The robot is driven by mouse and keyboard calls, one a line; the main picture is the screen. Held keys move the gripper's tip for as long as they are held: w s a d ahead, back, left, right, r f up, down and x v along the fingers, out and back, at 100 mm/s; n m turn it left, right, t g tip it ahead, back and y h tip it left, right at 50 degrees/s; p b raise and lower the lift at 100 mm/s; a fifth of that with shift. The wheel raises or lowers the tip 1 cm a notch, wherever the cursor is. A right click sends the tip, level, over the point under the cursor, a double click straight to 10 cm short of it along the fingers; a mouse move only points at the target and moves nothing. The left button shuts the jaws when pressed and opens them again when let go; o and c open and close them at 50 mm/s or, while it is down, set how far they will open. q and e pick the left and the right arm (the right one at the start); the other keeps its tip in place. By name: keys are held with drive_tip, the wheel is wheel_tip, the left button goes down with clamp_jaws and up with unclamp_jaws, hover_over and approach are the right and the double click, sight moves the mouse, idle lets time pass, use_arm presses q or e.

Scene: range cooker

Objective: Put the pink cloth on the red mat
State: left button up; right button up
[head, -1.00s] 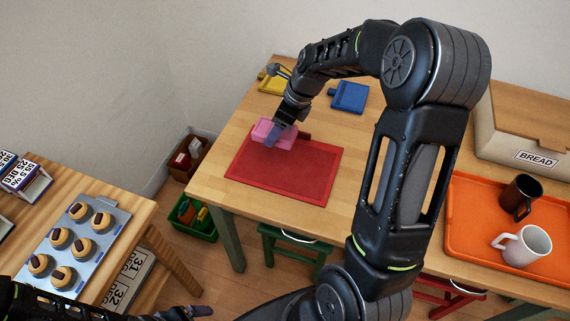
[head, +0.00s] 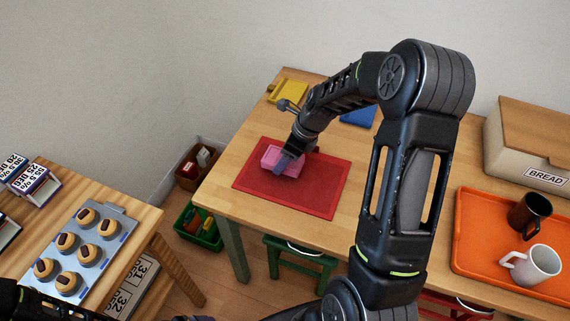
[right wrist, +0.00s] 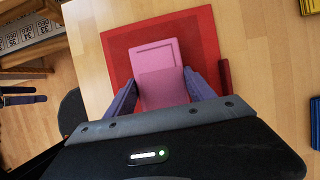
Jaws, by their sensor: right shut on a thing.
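The pink cloth (head: 268,154), a folded rectangular block, is over the upper left part of the red mat (head: 315,192). My right gripper (head: 287,164) is shut on the cloth from above. In the right wrist view the cloth (right wrist: 158,60) shows between the two purple-grey fingers (right wrist: 160,95), with the mat (right wrist: 122,42) behind and around it. I cannot tell whether the cloth touches the mat. Only part of my left arm shows at the bottom left of the head view, and its fingers are not clear.
A yellow board (head: 290,91) and a blue board (head: 359,116) lie behind the mat. An orange tray (head: 470,245) with a black mug (head: 528,213) and white mug (head: 535,264) is at right, before the bread box (head: 530,150). A dark red bar (right wrist: 224,76) is by the mat.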

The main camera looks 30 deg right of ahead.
drive_tip(key=shift+f, duration=1.65)
drive_tip(key=shift+f, duration=0.15)
drive_tip(key=o, duration=1.3)
drive_tip(key=v, duration=1.2)
